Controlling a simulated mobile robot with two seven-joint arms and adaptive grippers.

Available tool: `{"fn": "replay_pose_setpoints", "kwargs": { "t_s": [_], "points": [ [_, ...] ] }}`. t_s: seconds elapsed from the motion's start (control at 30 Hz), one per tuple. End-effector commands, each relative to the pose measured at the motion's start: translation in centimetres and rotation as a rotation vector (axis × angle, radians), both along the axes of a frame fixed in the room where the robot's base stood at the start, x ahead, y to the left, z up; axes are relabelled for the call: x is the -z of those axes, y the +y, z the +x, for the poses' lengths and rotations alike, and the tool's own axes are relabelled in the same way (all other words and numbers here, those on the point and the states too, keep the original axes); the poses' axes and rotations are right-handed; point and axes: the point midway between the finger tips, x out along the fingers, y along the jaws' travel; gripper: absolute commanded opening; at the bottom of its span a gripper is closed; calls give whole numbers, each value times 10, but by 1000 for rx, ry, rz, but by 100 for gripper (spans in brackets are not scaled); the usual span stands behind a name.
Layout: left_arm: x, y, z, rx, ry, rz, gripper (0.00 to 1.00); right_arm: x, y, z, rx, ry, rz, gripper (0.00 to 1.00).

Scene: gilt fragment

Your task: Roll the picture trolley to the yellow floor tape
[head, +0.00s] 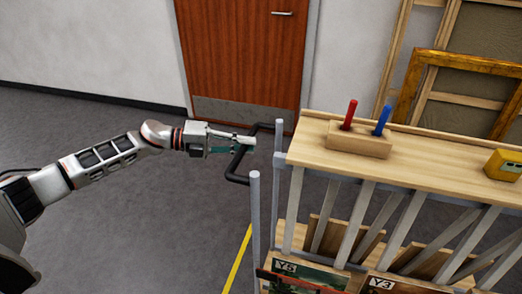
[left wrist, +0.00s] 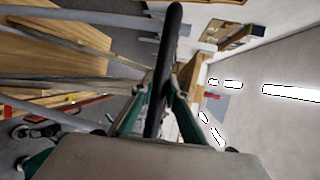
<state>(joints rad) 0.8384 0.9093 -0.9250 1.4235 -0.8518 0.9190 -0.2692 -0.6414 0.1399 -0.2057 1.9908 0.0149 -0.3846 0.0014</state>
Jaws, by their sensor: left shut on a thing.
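The picture trolley (head: 425,165) stands on the right in the head view, with a wooden top, grey bars and framed pictures in its lower part. Its black handle (head: 237,180) sticks out to the left. My left gripper (head: 240,146) is shut on this handle. In the left wrist view, the handle (left wrist: 172,45) runs between the green fingers of the gripper (left wrist: 159,100). The yellow floor tape (head: 238,258) shows as a line on the floor just left of the trolley; its lower end leaves the picture. My right gripper is not in view.
A block with a red and a blue marker (head: 358,140) and a yellow device (head: 504,164) stand on the trolley top. A brown door (head: 245,50) is behind. Frames (head: 460,80) lean at the back right. The grey floor (head: 110,220) at left is clear.

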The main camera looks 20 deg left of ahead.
Motion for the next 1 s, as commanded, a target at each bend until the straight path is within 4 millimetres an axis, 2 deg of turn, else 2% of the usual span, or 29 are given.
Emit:
{"fn": "replay_pose_setpoints", "kwargs": {
  "t_s": [0.03, 0.4, 0.67, 0.8, 1.0],
  "points": [
    [6, 13, 1, -8, 5, 4, 0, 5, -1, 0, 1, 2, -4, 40],
    [9, 81, 2, -9, 7, 5, 0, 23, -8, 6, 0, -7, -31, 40],
    [9, 127, 1, -9, 7, 5, 0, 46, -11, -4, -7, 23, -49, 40],
    [7, 145, 1, -7, 7, 4, 0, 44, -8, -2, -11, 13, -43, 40],
    [4, 163, 1, -5, 3, 3, 0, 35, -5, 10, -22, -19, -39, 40]
  ]
}}
